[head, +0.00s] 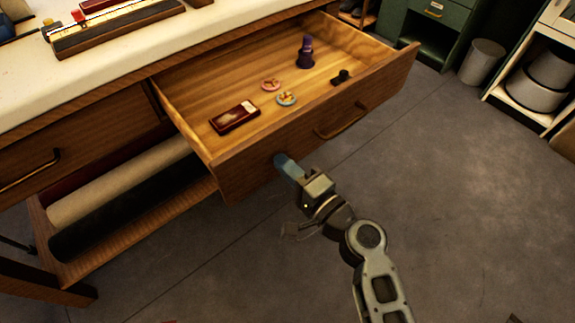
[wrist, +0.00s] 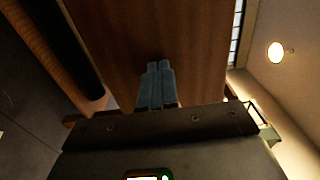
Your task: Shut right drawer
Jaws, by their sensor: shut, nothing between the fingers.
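The right drawer (head: 250,168) stands pulled out from the wooden table in the head view. Its inside shows, with several small items lying in it. Its curved handle (head: 343,121) is on the right half of the front panel. My gripper (head: 281,160) is shut and empty, with its blue-grey fingertips at the left part of the drawer front. In the wrist view, the closed fingers (wrist: 155,80) point at the brown drawer front (wrist: 150,30). They look to be at or very near the panel; I cannot tell whether they touch.
In the drawer are a dark red box (head: 234,117), a purple bottle (head: 305,53), two small round pieces and a small black item (head: 341,77). A shut left drawer (head: 70,150) and fabric rolls (head: 120,195) are at left. A bin (head: 482,62) stands back right. The floor in front is clear.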

